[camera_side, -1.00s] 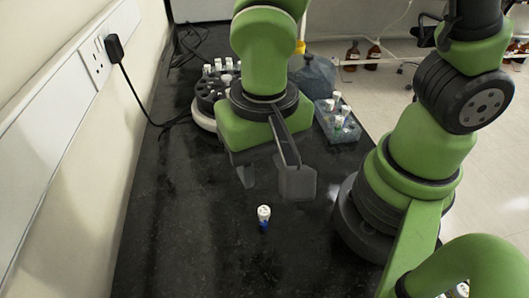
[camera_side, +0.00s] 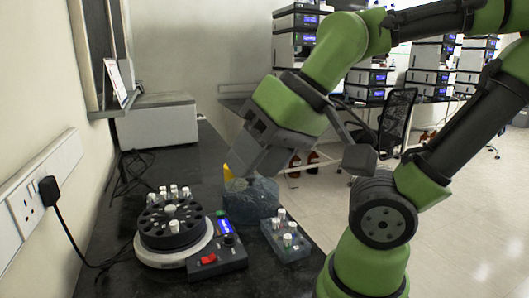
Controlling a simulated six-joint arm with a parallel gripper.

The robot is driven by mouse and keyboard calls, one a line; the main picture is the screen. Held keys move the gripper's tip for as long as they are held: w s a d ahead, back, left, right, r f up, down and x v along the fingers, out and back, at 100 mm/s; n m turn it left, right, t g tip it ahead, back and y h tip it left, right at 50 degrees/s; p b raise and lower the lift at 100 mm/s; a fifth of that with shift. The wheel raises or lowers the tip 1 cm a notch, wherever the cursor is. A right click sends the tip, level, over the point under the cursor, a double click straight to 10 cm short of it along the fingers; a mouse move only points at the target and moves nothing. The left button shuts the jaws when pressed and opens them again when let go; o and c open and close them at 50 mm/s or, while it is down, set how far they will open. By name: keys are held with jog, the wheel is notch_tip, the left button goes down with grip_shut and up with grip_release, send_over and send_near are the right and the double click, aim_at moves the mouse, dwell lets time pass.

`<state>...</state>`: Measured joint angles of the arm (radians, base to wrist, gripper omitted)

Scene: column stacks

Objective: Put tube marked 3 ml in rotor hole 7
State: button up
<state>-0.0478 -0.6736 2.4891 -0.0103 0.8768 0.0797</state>
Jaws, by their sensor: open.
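The rotor (camera_side: 152,232) is a dark round block on a white base, on the black bench at left. Several white-capped tubes stand in it; its hole numbers are too small to read. A pale rack (camera_side: 288,250) with several capped tubes stands to its right. Marks on the tubes cannot be read, so I cannot tell which is the 3 ml one. My gripper (camera_side: 305,161) is open and empty, its fingers wide apart. It is high in the picture, above and right of the rotor, and appears clear of the rack.
A control box (camera_side: 222,264) with a red switch and blue display sits between rotor and rack. A bluish container (camera_side: 251,202) with a yellow top stands behind the rack. A grey box (camera_side: 157,122) is at the back. A black plug cable (camera_side: 68,228) hangs at left.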

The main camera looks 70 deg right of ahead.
jog(key=shift+o, duration=0.6)
jog(key=shift+s+d+r+t, duration=0.25)
jog(key=shift+s+r+t, duration=0.1)
jog(key=shift+t, duration=0.05)
jog(key=w+a+f+m+g+y, duration=0.1)
jog(key=w+f+m+g+y, duration=0.1)
jog(key=f, duration=0.6)
jog(key=w+a+f+m+g+y, duration=0.1)
jog(key=w+f+m+g+y, duration=0.1)
jog(key=f+g, duration=0.5)
jog(key=w+f+m+g+y, duration=0.3)
jog(key=f+g+y, duration=0.1)
jog(key=f, duration=0.6)
jog(key=shift+w+a+f+g+y, duration=0.1)
jog(key=shift+a+f+g+y, duration=0.25)
jog(key=shift+y, duration=0.35)
jog(key=shift+a+f+m, duration=0.2)
jog(key=shift+a+m, duration=0.05)
jog(key=shift+m, duration=0.05)
jog(key=x, duration=0.9)
jog(key=shift+s+a+f, duration=0.2)
jog(key=shift+s+f, duration=0.05)
grip_shut()
